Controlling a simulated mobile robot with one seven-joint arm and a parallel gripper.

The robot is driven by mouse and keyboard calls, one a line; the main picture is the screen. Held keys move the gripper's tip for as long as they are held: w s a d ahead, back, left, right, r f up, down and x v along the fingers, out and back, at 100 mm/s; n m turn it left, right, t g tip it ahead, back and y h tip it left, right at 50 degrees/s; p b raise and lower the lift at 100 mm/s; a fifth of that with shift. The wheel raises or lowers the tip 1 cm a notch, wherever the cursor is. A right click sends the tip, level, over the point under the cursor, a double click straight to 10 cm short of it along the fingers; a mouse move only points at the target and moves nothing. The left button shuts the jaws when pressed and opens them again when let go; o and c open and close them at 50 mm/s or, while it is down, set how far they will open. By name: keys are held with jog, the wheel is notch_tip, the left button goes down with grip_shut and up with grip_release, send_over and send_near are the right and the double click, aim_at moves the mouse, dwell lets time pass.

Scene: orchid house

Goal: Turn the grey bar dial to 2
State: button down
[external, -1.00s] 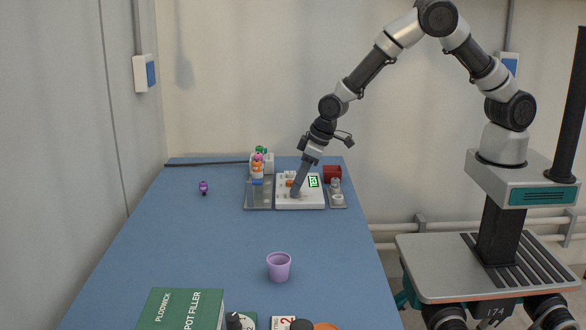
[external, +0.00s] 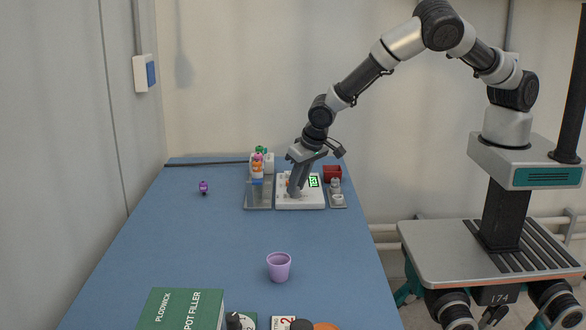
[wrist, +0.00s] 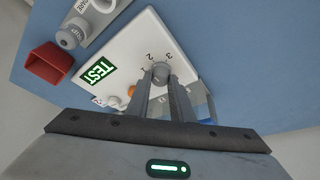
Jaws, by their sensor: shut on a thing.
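The grey bar dial (wrist: 160,73) sits on a white panel (wrist: 130,44) with the numbers 1, 2 and 3 printed around it in the wrist view. My gripper (wrist: 161,80) has its two fingers on either side of the dial and is shut on it. The fingers hide part of the dial, so I cannot tell which number it points at. In the external view my gripper (external: 296,190) reaches down onto the white panel (external: 312,203), which lies on the blue table (external: 225,240).
The panel has a green TEST display (wrist: 97,71) and an orange part (wrist: 131,91). A red box (external: 332,172) stands to its right, and small figures (external: 258,165) stand to its left. A purple cup (external: 279,267) stands nearer the front. The middle of the table is clear.

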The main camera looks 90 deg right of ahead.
dwell(0.4)
jog(key=c, duration=1.6)
grip_release()
jog(key=shift+o, duration=0.2)
jog(key=v, duration=1.7)
jog(key=shift+r, duration=0.2)
jog(key=shift+s, duration=0.1)
jog(key=s+r+n+t+y+p, duration=0.1)
jog(key=s+r+n, duration=0.2)
jog(key=s+r, duration=0.3)
jog(key=s+r+n+y, duration=0.1)
jog(key=s+r+n, duration=0.2)
jog(key=s+r, duration=0.4)
jog(key=s+r+n+t+y+p, duration=0.1)
jog(key=s+r, duration=0.6)
jog(key=s, duration=1)
jog(key=shift+s+d+r+n+t+p, duration=0.15)
jog(key=shift+s+d+n+t+p, duration=0.15)
jog(key=shift+n, duration=0.6)
